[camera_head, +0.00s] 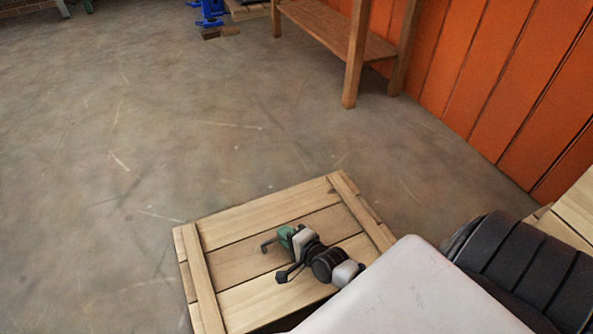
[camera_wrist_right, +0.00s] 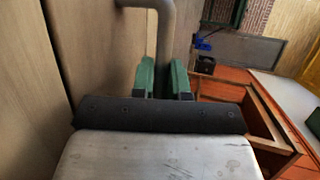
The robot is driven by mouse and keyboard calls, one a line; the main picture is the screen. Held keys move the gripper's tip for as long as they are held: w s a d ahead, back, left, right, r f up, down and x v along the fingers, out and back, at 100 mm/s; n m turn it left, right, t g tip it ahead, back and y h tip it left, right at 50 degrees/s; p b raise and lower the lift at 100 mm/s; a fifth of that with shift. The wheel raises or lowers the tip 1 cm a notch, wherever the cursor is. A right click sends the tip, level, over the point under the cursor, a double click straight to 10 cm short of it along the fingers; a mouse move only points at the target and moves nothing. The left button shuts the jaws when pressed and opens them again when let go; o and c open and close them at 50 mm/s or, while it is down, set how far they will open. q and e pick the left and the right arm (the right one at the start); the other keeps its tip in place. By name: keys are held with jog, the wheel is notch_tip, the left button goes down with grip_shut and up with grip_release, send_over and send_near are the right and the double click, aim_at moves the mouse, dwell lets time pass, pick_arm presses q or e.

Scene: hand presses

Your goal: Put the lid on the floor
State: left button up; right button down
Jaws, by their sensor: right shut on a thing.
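The lid (camera_head: 320,211) is a flat panel of pale wooden planks with a cross batten at each end, at the lower middle of the head view. Its planks (camera_wrist_right: 85,50) also fill the left of the wrist view. My right gripper (camera_head: 274,243), with green fingers, is shut on the lid's grey bar handle (camera_wrist_right: 166,48). The lid seems to be over the floor, but I cannot tell how high. My arm hides its near right corner. My left gripper is not in view.
The concrete floor (camera_head: 120,170) is wide and clear left of and beyond the lid. A wooden workbench (camera_head: 357,60) stands at the back by an orange wall (camera_head: 490,90). A blue press (camera_head: 208,12) is farther back. Pale wood planks (camera_head: 577,212) show at the right edge.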

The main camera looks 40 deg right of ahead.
jog(key=shift+w+f+b, duration=0.15)
jog(key=shift+f+b, duration=1.7)
jog(key=shift+b, duration=0.1)
jog(key=shift+r, duration=0.1)
jog(key=c, duration=1.4)
grip_release()
jog(key=shift+f, duration=0.25)
jog(key=shift+o, duration=1.4)
